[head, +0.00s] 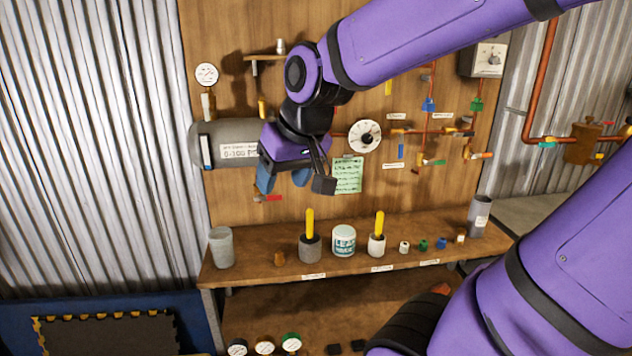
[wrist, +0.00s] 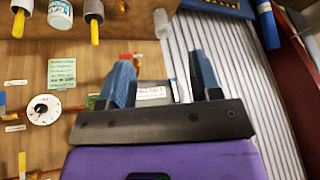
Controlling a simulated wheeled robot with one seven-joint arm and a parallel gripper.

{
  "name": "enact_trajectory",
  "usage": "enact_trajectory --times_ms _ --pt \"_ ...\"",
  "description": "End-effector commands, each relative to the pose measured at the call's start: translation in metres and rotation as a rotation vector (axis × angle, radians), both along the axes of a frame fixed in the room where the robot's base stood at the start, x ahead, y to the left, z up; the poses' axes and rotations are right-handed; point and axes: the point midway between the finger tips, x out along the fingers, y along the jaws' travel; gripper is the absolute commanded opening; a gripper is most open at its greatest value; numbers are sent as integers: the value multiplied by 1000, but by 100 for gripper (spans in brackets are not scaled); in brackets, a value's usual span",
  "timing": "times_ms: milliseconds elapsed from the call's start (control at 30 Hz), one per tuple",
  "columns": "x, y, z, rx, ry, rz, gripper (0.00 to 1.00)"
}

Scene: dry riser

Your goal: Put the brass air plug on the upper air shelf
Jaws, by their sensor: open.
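My gripper (head: 284,178) is open and empty in front of the wall panel, above the bench and beside the grey tank. Its two blue fingers stand apart in the wrist view (wrist: 162,80). A small wooden shelf (head: 262,57), likely the upper air shelf, is on the panel above the tank, with a silvery fitting (head: 281,46) on it. I cannot tell for sure which piece is the brass air plug.
The bench (head: 350,264) holds a grey cup (head: 221,247), two yellow-handled brushes in pots, a white tub (head: 344,241), small coloured caps (head: 422,245) and a grey canister (head: 479,216). The tank (head: 222,130), a white dial (head: 365,136) and copper pipes are on the panel.

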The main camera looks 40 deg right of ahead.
Motion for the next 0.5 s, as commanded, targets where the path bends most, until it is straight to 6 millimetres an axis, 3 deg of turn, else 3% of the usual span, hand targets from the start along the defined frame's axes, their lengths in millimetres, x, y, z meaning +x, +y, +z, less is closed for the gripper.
enact_trajectory --times_ms 200,500 --pt "-53 7 18 -58 -21 59 58" --pt "-88 10 23 -106 -28 90 58"
